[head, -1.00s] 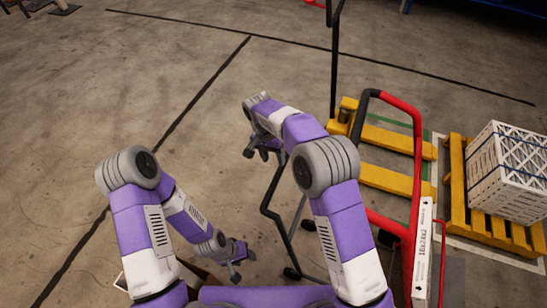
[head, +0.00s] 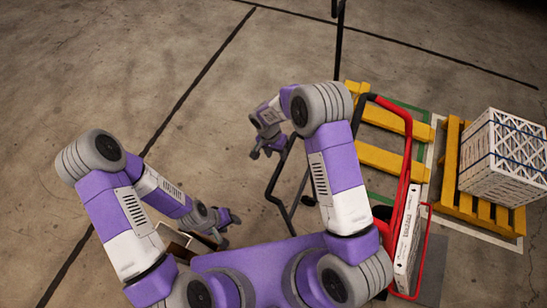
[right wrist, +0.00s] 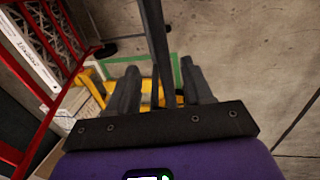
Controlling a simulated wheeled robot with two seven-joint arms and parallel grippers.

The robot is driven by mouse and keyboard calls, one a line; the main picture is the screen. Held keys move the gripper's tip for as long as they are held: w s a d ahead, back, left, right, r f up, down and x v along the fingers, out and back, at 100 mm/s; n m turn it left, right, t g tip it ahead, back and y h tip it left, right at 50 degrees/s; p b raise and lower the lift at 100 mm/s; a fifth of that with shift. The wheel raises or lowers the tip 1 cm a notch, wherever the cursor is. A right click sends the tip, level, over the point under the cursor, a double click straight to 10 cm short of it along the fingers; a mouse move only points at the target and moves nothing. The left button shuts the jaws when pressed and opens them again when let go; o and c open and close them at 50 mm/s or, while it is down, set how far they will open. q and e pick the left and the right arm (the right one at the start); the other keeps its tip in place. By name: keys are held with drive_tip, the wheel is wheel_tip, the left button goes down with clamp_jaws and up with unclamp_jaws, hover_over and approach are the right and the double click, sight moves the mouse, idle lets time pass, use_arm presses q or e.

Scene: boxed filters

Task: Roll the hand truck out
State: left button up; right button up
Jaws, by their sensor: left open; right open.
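The hand truck has a red frame (head: 408,150) with a black curved top bar. It stands upright at the right of the head view, and its frame also shows at the left of the right wrist view (right wrist: 52,140). A white flat box (head: 410,240) rests against it. My right gripper (head: 268,150) is open, left of the hand truck, beside a thin black bent-bar frame (head: 277,172). In the right wrist view a black bar (right wrist: 153,40) runs between or beyond the open fingers; I cannot tell which. My left gripper (head: 230,228) is open and low, near my base.
A yellow pallet (head: 465,165) carries a white strapped filter crate (head: 503,157) at the right. More yellow slats (head: 385,155) lie behind the hand truck. A black post (head: 338,55) rises at the top. An open carton (head: 180,240) is by my left gripper. Left floor is clear.

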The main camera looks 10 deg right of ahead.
sight(280, 165)
drive_tip(key=f, duration=0.4)
drive_tip(key=d+f, duration=0.1)
drive_tip(key=f, duration=0.2)
drive_tip(key=shift+s+d+f, duration=0.1)
drive_tip(key=shift+s, duration=0.3)
clamp_jaws()
